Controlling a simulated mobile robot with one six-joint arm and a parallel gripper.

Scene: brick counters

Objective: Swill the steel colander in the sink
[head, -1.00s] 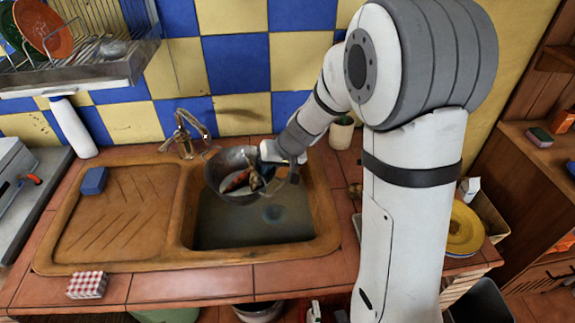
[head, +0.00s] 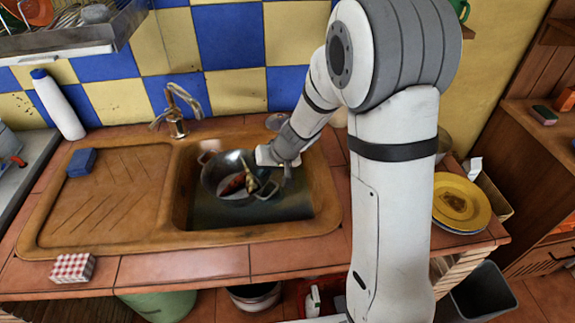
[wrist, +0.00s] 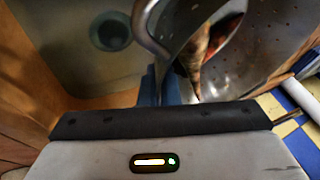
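The steel colander (head: 210,176) hangs over the sink basin (head: 203,216), a little in front of the brass tap (head: 176,122). It is a bowl with loop handles and looks tilted. A red piece and a tan, pointed piece of food (head: 234,183) lie in it; they also show in the wrist view (wrist: 198,58). My gripper (head: 272,160) is at the colander's right side. In the wrist view its fingers (wrist: 162,88) are closed around the loop handle (wrist: 146,28). No running water can be made out.
A blue sponge (head: 82,162) lies on the drainboard (head: 110,195) left of the basin. A checked red-white block (head: 73,268) is on the counter's front edge. A white bottle (head: 58,105) stands at the back left. Yellow plates (head: 461,203) are at the right, beyond my arm.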

